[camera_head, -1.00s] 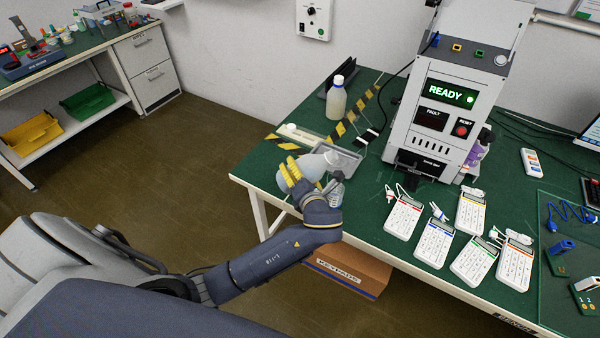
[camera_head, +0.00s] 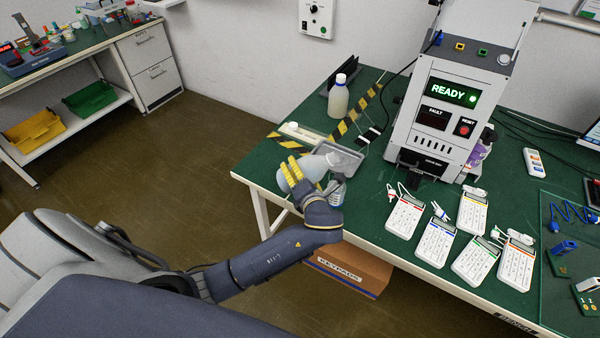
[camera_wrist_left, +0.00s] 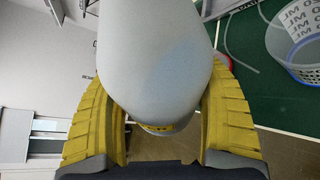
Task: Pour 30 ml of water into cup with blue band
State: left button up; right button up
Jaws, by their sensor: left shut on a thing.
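My left gripper (camera_head: 294,172), with yellow fingers, is shut on a pale grey bottle (camera_head: 314,167) near the left edge of the green table. The bottle is tipped far over, its narrower end toward the right. In the left wrist view the bottle (camera_wrist_left: 160,60) fills the space between the yellow fingers (camera_wrist_left: 165,110). A clear cup with a blue band (camera_head: 338,186) stands beside the gripper, partly hidden by it. The cup also shows in the left wrist view (camera_wrist_left: 298,50), with ML markings. I cannot tell its water level. My right gripper is not in view.
A grey tray (camera_head: 349,158) lies just behind the cup. The test machine (camera_head: 445,120) reads READY. Several white keypads (camera_head: 435,243) lie at the right front.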

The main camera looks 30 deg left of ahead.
pick_arm(q)
jog(key=shift+a+f, duration=0.15)
jog(key=shift+f, duration=0.05)
dwell(0.6)
jog(key=shift+s+a+f+m+y, duration=0.2)
jog(key=shift+a+m+y, duration=0.15)
jog(key=shift+m, duration=0.35)
jog(key=shift+s+a+f+m+y, duration=0.15)
jog(key=shift+a+f+m+y, duration=0.1)
jog(key=shift+m+y, duration=0.35)
dwell(1.8)
jog(key=shift+a+r+m+t+y, duration=0.15)
jog(key=shift+r+m+y, duration=0.1)
jog(key=shift+m, duration=0.4)
jog(key=shift+d+r+m+t+y, duration=0.1)
jog(key=shift+r+m+t+y, duration=0.1)
jog(key=shift+m, duration=0.45)
dwell(2.8)
